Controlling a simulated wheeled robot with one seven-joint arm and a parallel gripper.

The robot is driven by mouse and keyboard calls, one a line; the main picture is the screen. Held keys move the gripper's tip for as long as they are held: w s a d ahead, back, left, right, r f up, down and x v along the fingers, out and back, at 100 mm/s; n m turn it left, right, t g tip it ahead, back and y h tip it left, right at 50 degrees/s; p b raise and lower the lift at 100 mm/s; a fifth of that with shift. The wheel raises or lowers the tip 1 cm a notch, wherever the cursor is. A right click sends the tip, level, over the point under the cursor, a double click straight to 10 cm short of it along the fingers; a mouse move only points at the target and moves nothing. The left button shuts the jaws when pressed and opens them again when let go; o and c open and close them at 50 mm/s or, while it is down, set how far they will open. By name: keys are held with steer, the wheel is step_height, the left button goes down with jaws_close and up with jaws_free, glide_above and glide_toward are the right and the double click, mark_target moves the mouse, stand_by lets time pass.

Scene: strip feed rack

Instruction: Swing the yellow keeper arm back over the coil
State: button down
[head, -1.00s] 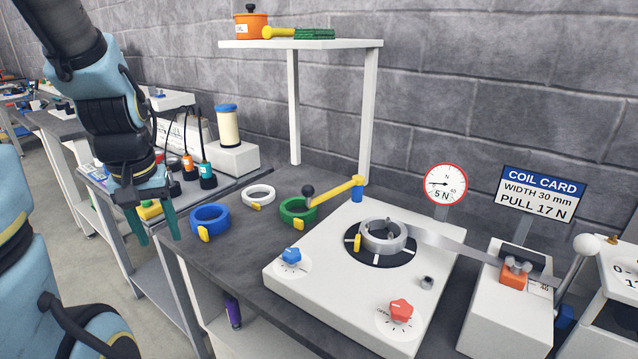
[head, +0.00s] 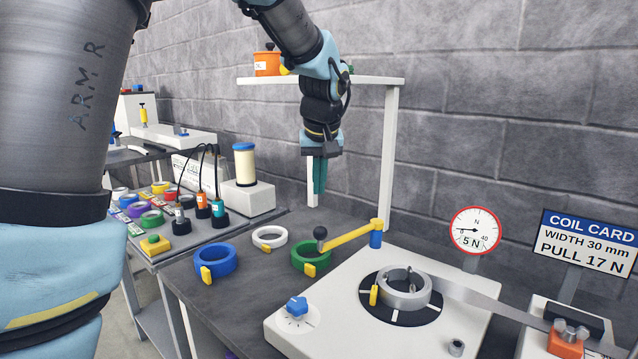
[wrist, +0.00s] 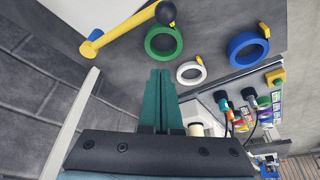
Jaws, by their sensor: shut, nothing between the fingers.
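The yellow keeper arm (head: 350,235) has a black knob (head: 320,232) at its free end and a blue pivot post (head: 376,238) at the back corner of the white feed unit. It points left, away from the coil, with its knob above the green ring. The metal coil (head: 404,290) sits on the black turntable, its strip running right. My gripper (head: 319,190) hangs in front of the shelf post, above and behind the keeper arm, touching nothing. In the wrist view its teal fingers (wrist: 160,75) are together and empty, with the keeper arm (wrist: 125,28) beyond them at upper left.
Blue (head: 215,260), white (head: 270,238) and green (head: 311,254) rings lie on the dark bench left of the feed unit. The white shelf (head: 350,81) and its post (head: 390,160) stand close to my gripper. A gauge (head: 475,231) stands behind the turntable.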

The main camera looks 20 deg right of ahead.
step_height(320, 180, down, 7)
steer(key=s+p, duration=0.1)
steer(key=p, duration=0.1)
steer(key=shift+s+a, duration=0.25)
steer(key=shift+a, duration=0.05)
steer(key=shift+s+f, duration=0.1)
steer(key=shift+f, duration=0.05)
